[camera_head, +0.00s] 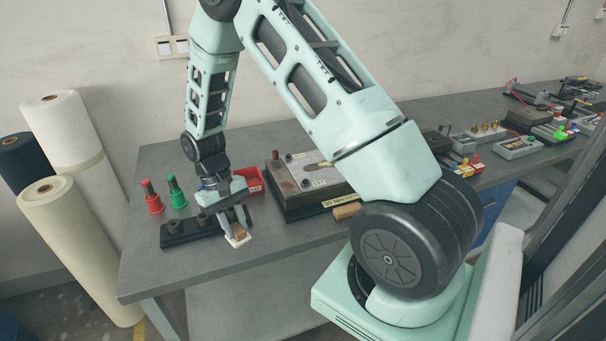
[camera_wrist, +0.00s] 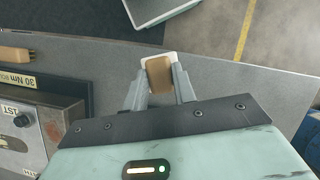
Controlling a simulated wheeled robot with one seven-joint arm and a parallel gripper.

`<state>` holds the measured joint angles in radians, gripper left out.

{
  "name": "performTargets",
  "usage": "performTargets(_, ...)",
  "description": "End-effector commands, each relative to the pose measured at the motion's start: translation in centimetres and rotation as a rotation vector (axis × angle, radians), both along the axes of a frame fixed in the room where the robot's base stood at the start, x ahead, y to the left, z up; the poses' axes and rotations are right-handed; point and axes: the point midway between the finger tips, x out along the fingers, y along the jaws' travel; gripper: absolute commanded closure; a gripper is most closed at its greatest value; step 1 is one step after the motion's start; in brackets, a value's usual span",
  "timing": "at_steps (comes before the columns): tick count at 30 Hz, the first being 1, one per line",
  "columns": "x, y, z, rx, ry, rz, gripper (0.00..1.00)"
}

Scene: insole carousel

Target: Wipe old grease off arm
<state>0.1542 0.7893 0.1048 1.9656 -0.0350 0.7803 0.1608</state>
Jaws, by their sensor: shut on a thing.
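My gripper (camera_head: 234,226) is shut on a small block with a brown top and a white underside (camera_head: 238,239). In the wrist view the fingers (camera_wrist: 160,90) hold this block (camera_wrist: 159,74) between them, above the grey bench near its front edge. Just left of the gripper in the head view is a black rack (camera_head: 176,240) with dark round knobs. A metal-topped fixture (camera_head: 285,172) with a "1ST" label sits to the right. I cannot make out any grease or which part is the arm to be wiped.
A red-based bottle (camera_head: 153,203) and a green-based bottle (camera_head: 177,197) stand behind the rack. A red bin (camera_head: 251,180) is beside the fixture. A small wooden piece (camera_head: 347,211) lies in front of the fixture. The left front bench surface (camera_head: 150,277) is clear.

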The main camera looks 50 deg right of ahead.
Motion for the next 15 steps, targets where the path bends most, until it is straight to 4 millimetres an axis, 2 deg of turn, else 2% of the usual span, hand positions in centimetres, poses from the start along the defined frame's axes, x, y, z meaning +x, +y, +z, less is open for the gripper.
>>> performTargets(1,0.3,0.8,-0.1,0.000,0.000,0.077,0.92)
performTargets(5,0.7,1.7,0.1,0.001,0.002,0.186,0.92)
performTargets(15,0.4,1.8,1.4,0.001,0.001,0.200,0.92)
